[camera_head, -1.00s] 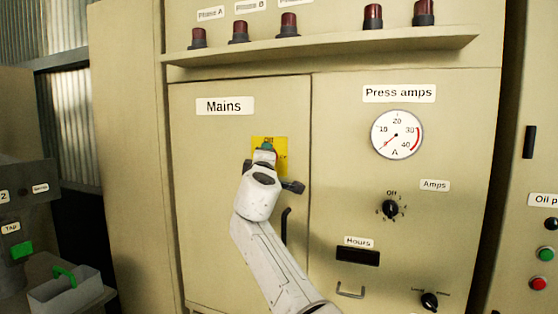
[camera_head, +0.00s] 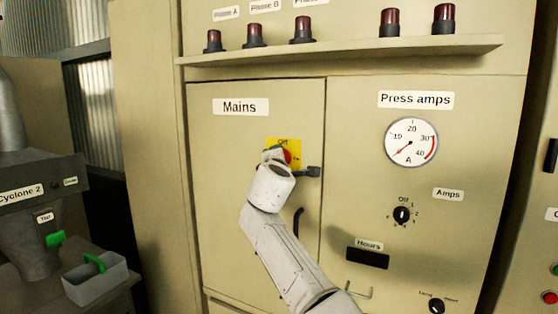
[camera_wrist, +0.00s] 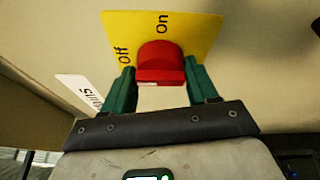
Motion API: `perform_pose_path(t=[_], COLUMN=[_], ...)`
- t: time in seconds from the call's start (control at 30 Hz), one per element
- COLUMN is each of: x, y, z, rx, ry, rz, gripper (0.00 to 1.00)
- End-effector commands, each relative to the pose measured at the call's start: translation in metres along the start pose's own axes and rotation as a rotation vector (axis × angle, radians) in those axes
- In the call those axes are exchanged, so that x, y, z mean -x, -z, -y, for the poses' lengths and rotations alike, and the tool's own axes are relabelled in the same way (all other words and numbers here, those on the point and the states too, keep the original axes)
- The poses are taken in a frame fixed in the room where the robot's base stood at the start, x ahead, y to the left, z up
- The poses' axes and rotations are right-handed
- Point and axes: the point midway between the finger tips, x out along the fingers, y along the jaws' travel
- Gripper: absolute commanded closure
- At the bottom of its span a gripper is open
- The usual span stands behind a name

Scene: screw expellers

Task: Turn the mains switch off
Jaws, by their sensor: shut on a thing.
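The mains switch is a red knob (camera_head: 287,156) on a yellow plate (camera_head: 293,145) on the cabinet door under the "Mains" label (camera_head: 240,106). In the wrist view, the red knob (camera_wrist: 160,62) sits between the two green fingers of my gripper (camera_wrist: 160,82), which is shut on it. The yellow plate (camera_wrist: 200,30) shows "Off" at its left and "On" at its top there. In the head view, "Off" is at the plate's top and "On" at its right. My gripper (camera_head: 280,153) hides part of the plate. I cannot tell which mark the knob points to.
A black door handle (camera_head: 298,222) is just below my gripper. To the right are the press amps gauge (camera_head: 411,142), the amps selector (camera_head: 401,215) and the hours counter (camera_head: 368,258). A shelf with red lamps (camera_head: 340,50) juts out above. A grey bin (camera_head: 95,277) is at lower left.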

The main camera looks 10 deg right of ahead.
Motion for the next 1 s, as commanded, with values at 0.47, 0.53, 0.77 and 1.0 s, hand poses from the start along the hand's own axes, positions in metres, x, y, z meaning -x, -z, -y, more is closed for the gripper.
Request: perform_pose_path(t=[0.47,0.53,0.77,1.0], x=[0.0,0.0,0.002,0.017], y=[0.0,0.0,0.001,0.002], z=[0.004,0.003,0.002,0.002], rx=[0.006,0.005,0.003,0.001], ry=[0.005,0.004,0.002,-0.001], rz=[0.001,0.001,0.001,0.001], gripper=[0.2,0.2,0.2,0.2])
